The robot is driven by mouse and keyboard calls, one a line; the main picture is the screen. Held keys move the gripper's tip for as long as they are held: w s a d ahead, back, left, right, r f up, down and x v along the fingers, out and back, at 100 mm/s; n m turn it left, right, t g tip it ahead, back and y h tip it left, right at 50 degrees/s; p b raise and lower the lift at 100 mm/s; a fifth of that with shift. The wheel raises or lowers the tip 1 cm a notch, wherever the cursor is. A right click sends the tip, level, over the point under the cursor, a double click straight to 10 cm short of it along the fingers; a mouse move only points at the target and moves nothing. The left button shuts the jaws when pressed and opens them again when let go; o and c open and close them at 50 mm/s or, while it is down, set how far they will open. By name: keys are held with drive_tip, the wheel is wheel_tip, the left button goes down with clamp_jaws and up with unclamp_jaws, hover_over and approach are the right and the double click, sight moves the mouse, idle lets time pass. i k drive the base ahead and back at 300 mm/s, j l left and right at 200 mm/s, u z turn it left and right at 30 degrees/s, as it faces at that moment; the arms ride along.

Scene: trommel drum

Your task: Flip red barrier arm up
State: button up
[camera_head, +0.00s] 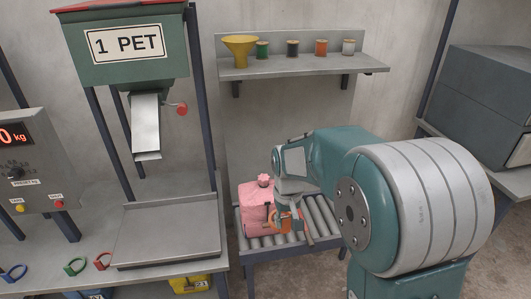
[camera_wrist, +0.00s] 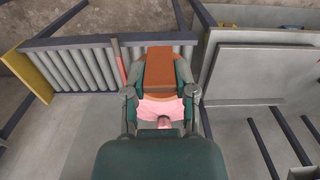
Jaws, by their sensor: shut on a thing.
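A thin red bar (camera_wrist: 116,60), which looks like the barrier arm, lies across the roller conveyor (camera_wrist: 66,68) in the wrist view, just left of my gripper. In the head view a brownish-red strip (camera_head: 308,233) shows beside the gripper; I cannot tell if it is the same bar. My gripper (camera_head: 286,218) is low over the conveyor, shut on an orange block (camera_wrist: 160,70) that fills the space between its fingers. A pink bag-like bundle (camera_head: 255,205) with a knobbed top sits on the rollers beside the gripper, partly hidden by it.
A grey bench with a flat tray (camera_head: 165,238) stands left of the conveyor, under a green hopper marked 1 PET (camera_head: 130,50). A wall shelf (camera_head: 300,67) holds a yellow funnel and several spools. Coloured rings lie at the bench front. The rollers right of the gripper look clear.

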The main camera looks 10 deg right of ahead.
sight(308, 237)
drive_tip(key=i, duration=0.85)
